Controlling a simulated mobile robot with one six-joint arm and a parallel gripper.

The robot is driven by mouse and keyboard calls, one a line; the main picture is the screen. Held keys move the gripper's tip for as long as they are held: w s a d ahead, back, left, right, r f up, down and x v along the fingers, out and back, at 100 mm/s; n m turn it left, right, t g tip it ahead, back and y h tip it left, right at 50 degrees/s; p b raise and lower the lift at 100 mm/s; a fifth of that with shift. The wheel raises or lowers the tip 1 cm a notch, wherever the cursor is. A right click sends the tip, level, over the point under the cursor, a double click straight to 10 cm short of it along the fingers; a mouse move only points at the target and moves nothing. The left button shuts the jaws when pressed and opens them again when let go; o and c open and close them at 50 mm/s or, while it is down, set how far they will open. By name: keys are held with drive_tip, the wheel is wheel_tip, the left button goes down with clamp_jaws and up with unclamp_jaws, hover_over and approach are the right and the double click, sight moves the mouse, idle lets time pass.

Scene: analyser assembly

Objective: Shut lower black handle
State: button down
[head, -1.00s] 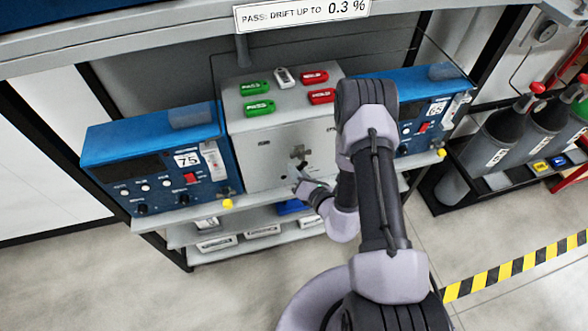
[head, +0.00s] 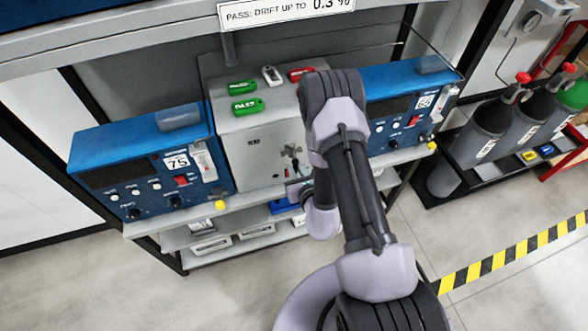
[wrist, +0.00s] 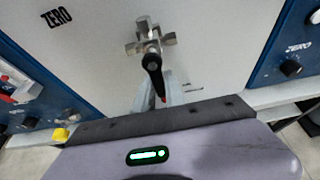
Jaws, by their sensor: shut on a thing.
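A black handle (wrist: 153,66) sits on a metal cross-shaped valve fitting (wrist: 150,38) on the grey cabinet front. The handle points down, tilted slightly to the lower right in the wrist view. My gripper (wrist: 160,92) is around its lower end from below, shut on it, one finger on each side. A bit of red shows low between the fingers. In the head view, the fitting (head: 291,150) is at the lower right of the cabinet front, and my arm hides much of the gripper and the cabinet's right side.
Blue analyser boxes stand left (head: 150,160) and right (head: 410,105) of the grey cabinet (head: 255,135). A yellow knob (wrist: 60,135) is at lower left in the wrist view. Green tags (head: 248,106) lie on the cabinet. Gas cylinders (head: 485,120) stand at far right.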

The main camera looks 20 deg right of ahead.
drive_tip(key=shift+w+r, duration=0.1)
idle(0.4)
drive_tip(key=c, duration=1.4)
unclamp_jaws()
drive_tip(key=shift+d, duration=0.1)
